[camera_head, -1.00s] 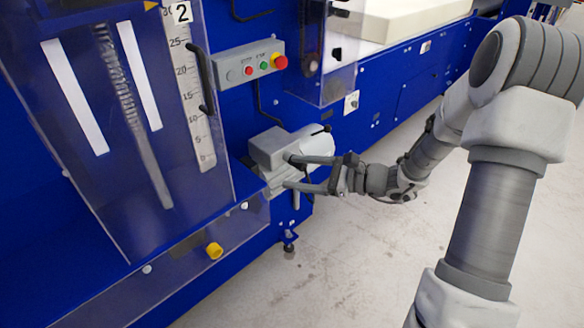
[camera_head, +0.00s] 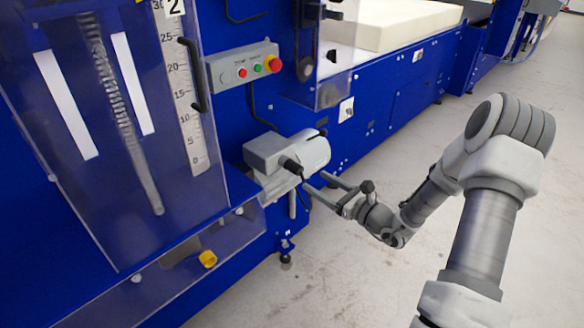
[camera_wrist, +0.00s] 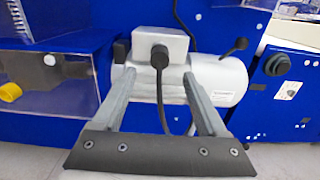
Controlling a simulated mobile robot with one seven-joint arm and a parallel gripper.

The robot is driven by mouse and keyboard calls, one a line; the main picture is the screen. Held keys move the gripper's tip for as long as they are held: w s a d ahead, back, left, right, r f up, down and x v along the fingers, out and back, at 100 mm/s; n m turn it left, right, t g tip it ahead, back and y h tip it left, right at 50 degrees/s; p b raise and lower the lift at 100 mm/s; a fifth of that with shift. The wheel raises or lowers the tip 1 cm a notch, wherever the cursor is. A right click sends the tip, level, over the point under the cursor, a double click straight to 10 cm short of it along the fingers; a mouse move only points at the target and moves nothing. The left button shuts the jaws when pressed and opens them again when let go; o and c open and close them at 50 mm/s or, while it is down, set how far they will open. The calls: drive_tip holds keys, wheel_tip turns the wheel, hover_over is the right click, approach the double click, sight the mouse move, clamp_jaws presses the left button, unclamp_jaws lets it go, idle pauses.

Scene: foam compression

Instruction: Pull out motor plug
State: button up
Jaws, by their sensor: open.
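The grey motor (camera_head: 312,150) is mounted on the side of the blue machine, with a box-shaped terminal housing (camera_head: 268,150). The black motor plug (camera_head: 291,166) sits in the housing's face, and its cable hangs down. In the wrist view, the plug (camera_wrist: 159,58) points toward me from the housing (camera_wrist: 160,42), with the cable running down between my fingers. My gripper (camera_head: 313,180) is open and empty, in front of and slightly below the plug. In the wrist view, the gripper's fingers (camera_wrist: 158,76) lie left and right of the plug's cable, apart from it.
A control box (camera_head: 245,66) with coloured buttons is above the motor. A clear guard (camera_head: 160,120) with a yellow knob (camera_head: 208,259) is at left. A second black cable (camera_wrist: 180,20) runs behind the housing. The floor (camera_head: 400,270) is clear.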

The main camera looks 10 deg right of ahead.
sight(301, 172)
drive_tip(key=shift+b+x, duration=0.6)
drive_tip(key=shift+x, duration=3.85)
clamp_jaws()
drive_tip(key=shift+p+v, duration=0.75)
drive_tip(key=shift+v, duration=2.3)
